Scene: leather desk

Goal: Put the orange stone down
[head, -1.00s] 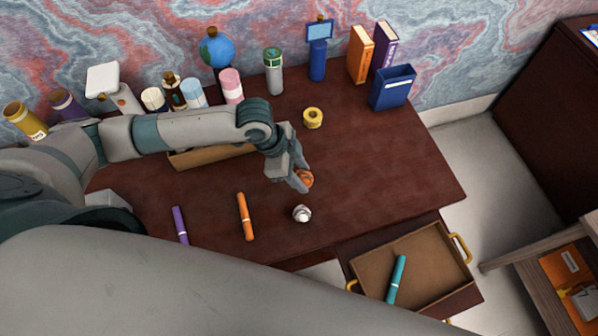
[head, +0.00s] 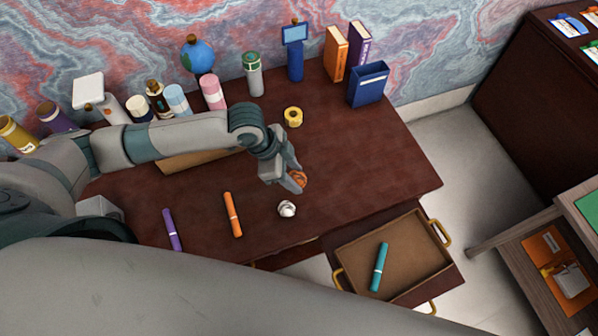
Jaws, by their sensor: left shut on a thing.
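The orange stone (head: 300,178) is a small rounded orange-brown lump at the right middle of the desk. My left gripper (head: 296,182) is shut on it, and its fingers hide part of the stone. The stone is just above or at the desk top (head: 365,165); I cannot tell whether it touches. My right gripper is not in view.
A white-grey stone (head: 287,209) lies just below the gripper. Orange (head: 233,214) and purple (head: 172,229) markers lie to the left. Yellow tape (head: 293,116) is behind. An open drawer (head: 418,282) holds a teal marker (head: 379,267). The desk's right side is clear.

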